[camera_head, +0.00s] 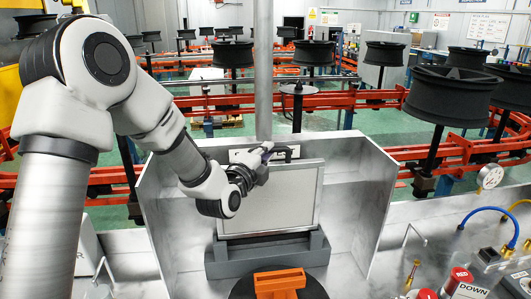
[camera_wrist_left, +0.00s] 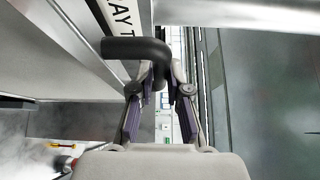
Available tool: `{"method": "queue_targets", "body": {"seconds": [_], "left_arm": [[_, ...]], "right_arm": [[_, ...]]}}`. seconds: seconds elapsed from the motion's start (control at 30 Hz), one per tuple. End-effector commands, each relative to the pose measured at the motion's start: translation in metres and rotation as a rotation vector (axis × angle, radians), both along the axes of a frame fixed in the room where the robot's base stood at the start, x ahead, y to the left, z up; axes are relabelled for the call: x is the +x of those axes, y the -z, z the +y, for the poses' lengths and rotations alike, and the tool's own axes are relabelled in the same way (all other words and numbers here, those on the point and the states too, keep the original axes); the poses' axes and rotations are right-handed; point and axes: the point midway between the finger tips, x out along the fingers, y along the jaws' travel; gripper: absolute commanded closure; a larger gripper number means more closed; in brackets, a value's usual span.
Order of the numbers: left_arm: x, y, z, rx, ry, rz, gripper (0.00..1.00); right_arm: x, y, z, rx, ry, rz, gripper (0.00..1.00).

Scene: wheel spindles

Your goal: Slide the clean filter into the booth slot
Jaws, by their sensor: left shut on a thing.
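The filter (camera_head: 270,198) is a pale grey panel in a thin silver frame. It stands nearly upright inside the metal booth (camera_head: 365,195), with its lower edge at the grey slot block (camera_head: 268,258). I cannot tell how deep it sits in the slot. A black handle (camera_head: 287,152) shows at its top edge. My left gripper (camera_head: 264,154) reaches in from the left at the top of the filter and is shut on the handle. In the left wrist view the bent black handle (camera_wrist_left: 135,48) runs between the fingers (camera_wrist_left: 162,82). My right gripper is out of view.
An orange fixture (camera_head: 280,282) on a dark round plate stands in front of the slot block. The booth's side walls flank the filter. A gauge (camera_head: 490,176), hoses and a red button (camera_head: 460,277) are at the right. Black wheels (camera_head: 452,95) on spindles stand behind.

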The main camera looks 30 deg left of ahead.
Motion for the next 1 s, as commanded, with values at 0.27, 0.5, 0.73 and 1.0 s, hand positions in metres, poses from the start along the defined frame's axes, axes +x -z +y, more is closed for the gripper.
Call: {"method": "queue_targets", "body": {"seconds": [0.27,0.5,0.73,1.0], "left_arm": [[0.000,0.034,0.000,0.000,0.000,-0.002,1.00],[0.000,0.037,0.000,-0.001,0.000,-0.003,1.00],[0.000,0.037,0.000,-0.001,0.000,-0.002,1.00],[0.000,0.037,0.000,-0.001,0.000,-0.003,1.00]], "right_arm": [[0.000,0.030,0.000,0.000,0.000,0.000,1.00],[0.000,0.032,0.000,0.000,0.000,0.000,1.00],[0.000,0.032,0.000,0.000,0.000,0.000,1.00],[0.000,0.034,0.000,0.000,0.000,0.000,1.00]]}}
